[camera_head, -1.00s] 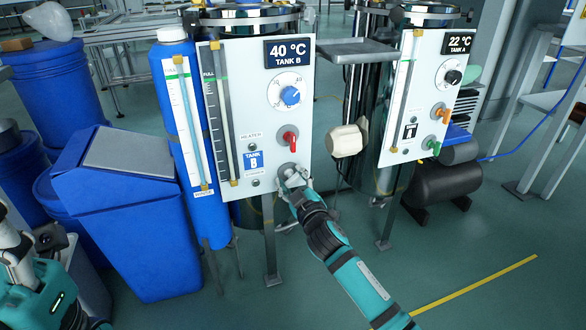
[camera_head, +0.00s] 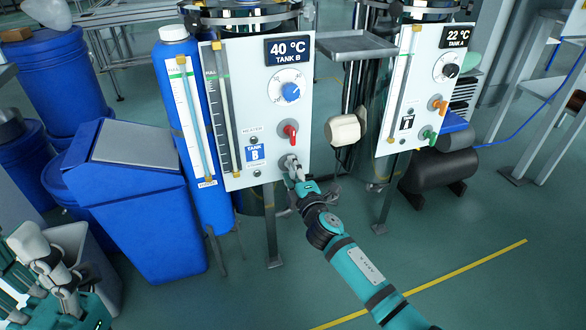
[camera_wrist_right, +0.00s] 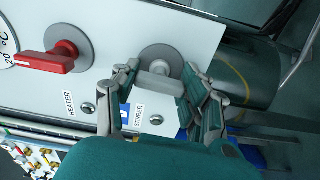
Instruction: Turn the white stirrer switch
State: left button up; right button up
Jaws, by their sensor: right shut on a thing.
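The white stirrer switch (camera_wrist_right: 158,84) sits on a round grey base on the Tank B panel (camera_head: 226,100), beside the STIRRER label in the right wrist view. Its handle lies roughly level across that view. My right gripper (camera_wrist_right: 160,88) is shut on it, one finger at each side. In the head view, my right gripper (camera_head: 295,172) is at the panel's lower right corner and mostly covers the switch. My left gripper (camera_head: 48,262) is at the lower left, away from the panel; its fingers are not clear enough to judge.
The red heater switch (camera_head: 290,130) is just above the stirrer switch, with the blue dial (camera_head: 291,92) higher up. The Tank A panel (camera_head: 408,100) stands to the right. A blue bin (camera_head: 140,215) stands left of Tank B. The floor in front is clear.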

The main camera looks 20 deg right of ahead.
jog(key=shift+n, duration=0.5)
jog(key=o, duration=1.2)
jog(key=s, duration=1.2)
jog(key=shift+d, duration=0.2)
